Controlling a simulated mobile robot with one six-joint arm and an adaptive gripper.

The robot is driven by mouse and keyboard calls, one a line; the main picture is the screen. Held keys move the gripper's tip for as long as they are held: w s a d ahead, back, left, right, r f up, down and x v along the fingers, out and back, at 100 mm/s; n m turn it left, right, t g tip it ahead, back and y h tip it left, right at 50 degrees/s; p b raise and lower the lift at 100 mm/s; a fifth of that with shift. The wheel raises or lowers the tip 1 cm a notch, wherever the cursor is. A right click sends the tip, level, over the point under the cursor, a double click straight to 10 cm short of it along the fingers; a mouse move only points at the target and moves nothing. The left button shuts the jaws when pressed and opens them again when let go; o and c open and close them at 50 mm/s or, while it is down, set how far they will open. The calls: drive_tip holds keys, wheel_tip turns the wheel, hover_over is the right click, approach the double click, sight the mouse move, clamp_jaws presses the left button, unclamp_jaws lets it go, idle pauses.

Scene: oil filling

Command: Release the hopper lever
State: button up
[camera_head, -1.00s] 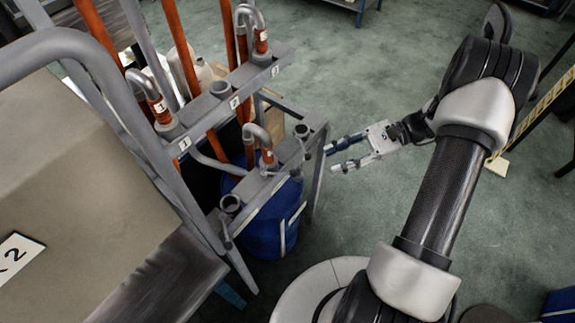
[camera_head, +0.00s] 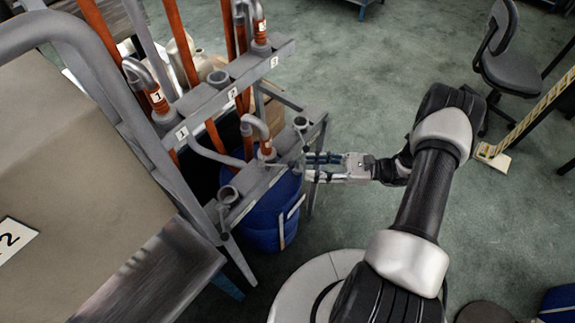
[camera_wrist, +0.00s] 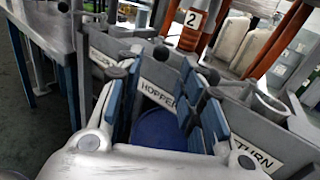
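My gripper (camera_head: 308,167) is at the right side of the grey pipe rack (camera_head: 205,100), with its fingers extended toward it. In the wrist view its two blue-padded fingers (camera_wrist: 165,105) are apart, with nothing clearly held between them. The white label "HOPPER" (camera_wrist: 160,92) shows on the rack's bar between the fingers. A black ball knob (camera_wrist: 161,53), which looks like the hopper lever's end, stands just above that label. The lever's shaft is mostly hidden, and I cannot tell whether the fingers touch it.
A blue drum (camera_head: 268,225) stands under the rack. Orange hoses with grey bent ends (camera_head: 255,125) rise from the rack. A "RETURN" label (camera_wrist: 262,155), partly hidden, is to the right in the wrist view. Open floor (camera_head: 370,60) lies to the right.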

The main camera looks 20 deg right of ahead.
sight(287, 166)
drive_tip(key=x, duration=0.8)
clamp_jaws()
idle(0.6)
